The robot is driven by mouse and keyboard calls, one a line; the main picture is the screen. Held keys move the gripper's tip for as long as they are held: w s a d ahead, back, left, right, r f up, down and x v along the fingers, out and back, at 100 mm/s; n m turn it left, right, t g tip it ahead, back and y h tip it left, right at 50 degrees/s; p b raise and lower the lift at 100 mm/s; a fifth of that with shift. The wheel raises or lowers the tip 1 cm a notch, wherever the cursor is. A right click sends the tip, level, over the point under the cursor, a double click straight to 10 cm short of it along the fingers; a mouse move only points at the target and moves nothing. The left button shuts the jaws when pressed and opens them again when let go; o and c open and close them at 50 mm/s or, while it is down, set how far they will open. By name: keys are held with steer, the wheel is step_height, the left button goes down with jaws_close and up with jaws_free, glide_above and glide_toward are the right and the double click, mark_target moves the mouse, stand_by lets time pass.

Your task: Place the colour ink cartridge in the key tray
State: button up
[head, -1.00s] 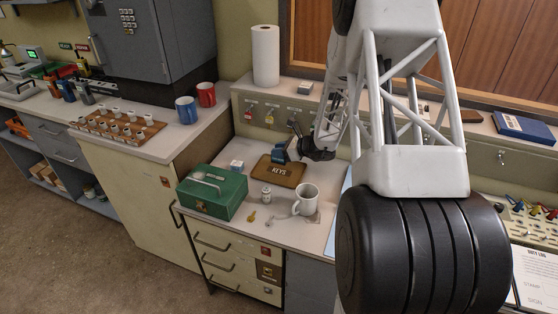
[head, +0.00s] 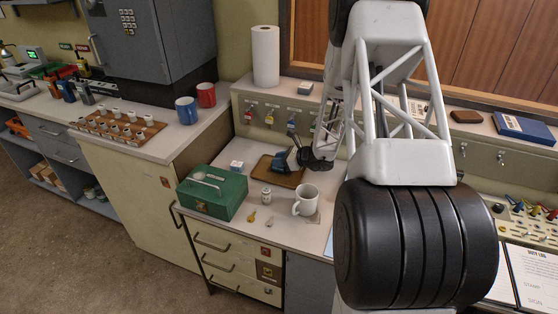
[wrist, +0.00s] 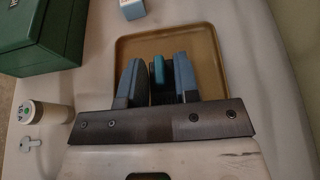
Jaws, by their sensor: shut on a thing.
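The colour ink cartridge (wrist: 158,72), dark with a teal part, is between the two blue-grey fingers of my gripper (wrist: 160,80) in the wrist view. My gripper is shut on it. The brown key tray (wrist: 207,42) lies beneath and beyond the fingers, and I see no other thing in it. In the head view my gripper (head: 291,160) is over the right part of the tray (head: 262,170). The cartridge is mostly hidden by the fingers there. I cannot tell whether it touches the tray floor.
A green cash box (head: 212,194) stands left of the tray, with a small white-and-blue box (head: 236,166) behind it. Keys hang on the back panel.

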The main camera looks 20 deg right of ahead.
steer(key=shift+f, duration=0.1)
steer(key=o, duration=0.9)
steer(key=shift+v, duration=6.05)
